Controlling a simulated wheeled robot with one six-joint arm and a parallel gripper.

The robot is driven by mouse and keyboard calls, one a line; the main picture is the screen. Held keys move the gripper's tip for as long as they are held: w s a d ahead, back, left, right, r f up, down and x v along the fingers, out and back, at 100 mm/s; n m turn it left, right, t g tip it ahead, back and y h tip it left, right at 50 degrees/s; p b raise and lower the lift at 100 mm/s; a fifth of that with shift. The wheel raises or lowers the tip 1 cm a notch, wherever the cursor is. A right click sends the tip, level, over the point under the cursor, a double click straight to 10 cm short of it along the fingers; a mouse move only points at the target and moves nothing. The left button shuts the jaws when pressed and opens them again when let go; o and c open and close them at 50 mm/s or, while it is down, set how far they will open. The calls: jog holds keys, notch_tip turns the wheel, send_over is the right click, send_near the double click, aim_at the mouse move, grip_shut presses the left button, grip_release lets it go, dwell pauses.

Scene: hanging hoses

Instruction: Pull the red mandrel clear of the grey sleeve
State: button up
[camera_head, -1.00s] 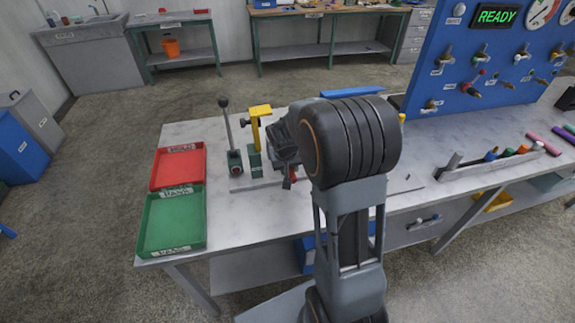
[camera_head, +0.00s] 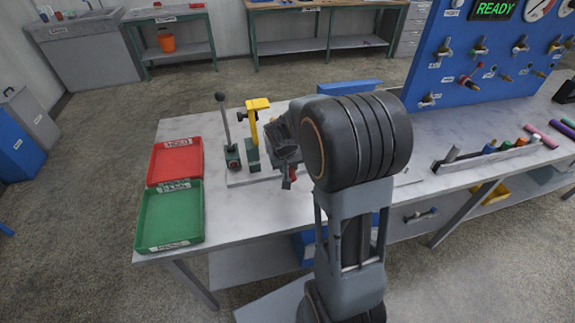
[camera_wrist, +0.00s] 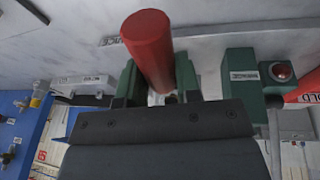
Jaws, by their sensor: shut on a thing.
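The red mandrel (camera_wrist: 150,50) is a thick red cylinder in the middle of the wrist view, its rounded end toward the top and its lower part between green blocks. In the head view a small red part (camera_head: 292,173) shows just under my gripper (camera_head: 287,162). I cannot make out the grey sleeve clearly. My arm covers part of the fixture in the head view.
A green box with a red button and a lever (camera_head: 233,157) and a yellow clamp (camera_head: 256,118) stand left of my gripper. Red (camera_head: 152,170) and green (camera_head: 141,220) trays lie at the bench's left end. A blue valve panel (camera_head: 462,70) stands behind right.

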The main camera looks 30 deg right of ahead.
aim_at(291, 170)
jog(key=shift+s+a+r+p, duration=0.2)
jog(key=shift+s+r+p, duration=0.2)
jog(key=shift+s+r, duration=0.35)
jog(key=shift+s+a+r+p, duration=0.15)
jog(key=shift+s+r+p, duration=0.2)
jog(key=shift+s+r, duration=0.35)
